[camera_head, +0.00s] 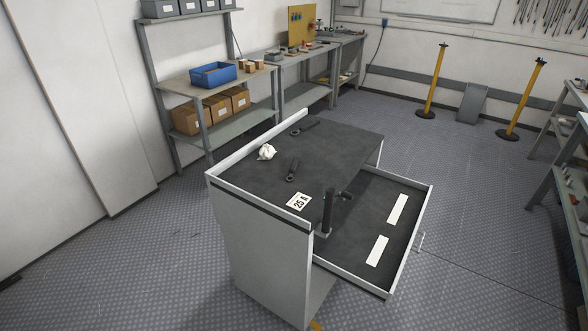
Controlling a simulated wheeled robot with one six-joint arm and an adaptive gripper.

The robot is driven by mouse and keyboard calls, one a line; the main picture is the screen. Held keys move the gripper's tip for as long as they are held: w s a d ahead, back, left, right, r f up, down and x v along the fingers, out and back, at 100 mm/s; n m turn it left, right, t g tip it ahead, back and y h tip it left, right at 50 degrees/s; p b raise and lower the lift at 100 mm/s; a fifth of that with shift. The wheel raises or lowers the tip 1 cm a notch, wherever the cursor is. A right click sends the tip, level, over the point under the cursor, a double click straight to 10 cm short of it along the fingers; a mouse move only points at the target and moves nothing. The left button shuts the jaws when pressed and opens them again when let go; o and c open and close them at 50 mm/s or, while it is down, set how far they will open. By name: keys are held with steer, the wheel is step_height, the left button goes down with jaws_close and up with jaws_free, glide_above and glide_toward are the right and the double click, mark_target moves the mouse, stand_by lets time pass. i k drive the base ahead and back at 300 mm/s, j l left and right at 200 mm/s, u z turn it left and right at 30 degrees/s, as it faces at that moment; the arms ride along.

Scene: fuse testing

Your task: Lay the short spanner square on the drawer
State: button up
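The drawer (350,272) stands pulled out on the right side of a grey cabinet, with a dark floor and pale walls. Two dark spanners lie apart on the cabinet's black top. The nearer one looks shorter, so I take it as the short spanner (293,169); it points away from the camera. The longer-looking spanner (304,128) lies farther back, slanting up to the right. Two white strips, a far one (397,209) and a near one (377,251), lie flat in the drawer. My gripper is not in view.
A crumpled white cloth (267,152) and a white printed card (299,201) lie on the cabinet top (335,150). A dark upright device (329,209) stands at the drawer's near left side; its kind is unclear. Open floor (475,260) lies to the right.

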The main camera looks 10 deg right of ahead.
mark_target(377, 250)
steer(key=i+l, duration=0.25)
steer(key=i, duration=0.2)
steer(key=i+l+z, duration=0.15)
steer(key=i, duration=0.3)
steer(key=k+l, duration=0.05)
